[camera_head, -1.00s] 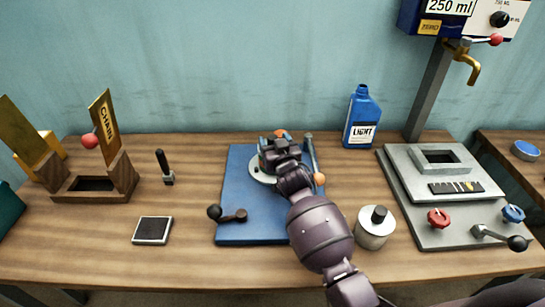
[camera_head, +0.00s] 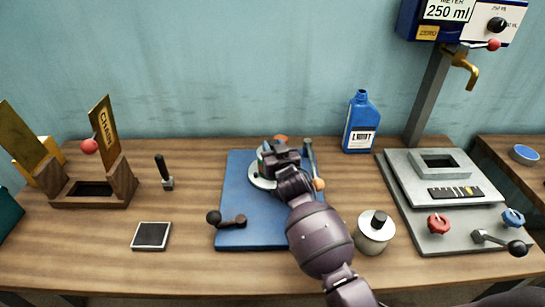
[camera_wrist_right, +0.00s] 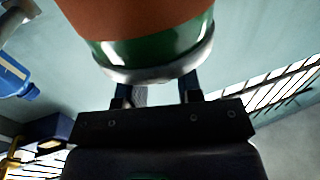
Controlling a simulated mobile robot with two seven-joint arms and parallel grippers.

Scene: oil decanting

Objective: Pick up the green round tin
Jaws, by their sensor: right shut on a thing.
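My right gripper (camera_head: 272,156) is over the round pale plate (camera_head: 257,183) on the blue board, its arm coming in from the lower right. It is shut on the green round tin, which is mostly hidden behind the gripper in the head view, with only a sliver of green at its left. In the right wrist view the tin (camera_wrist_right: 165,50) fills the top middle, green with a broad orange-brown area and a pale metal rim, between the fingers (camera_wrist_right: 155,92). I cannot tell whether the tin touches the plate. My left gripper is not in view.
The blue board (camera_head: 235,165) has a black-knobbed crank (camera_head: 228,219) at front left and an upright grey post (camera_head: 310,155) at right. A blue bottle (camera_head: 361,122) stands behind right, and a pale lidded weight (camera_head: 374,236) at front right.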

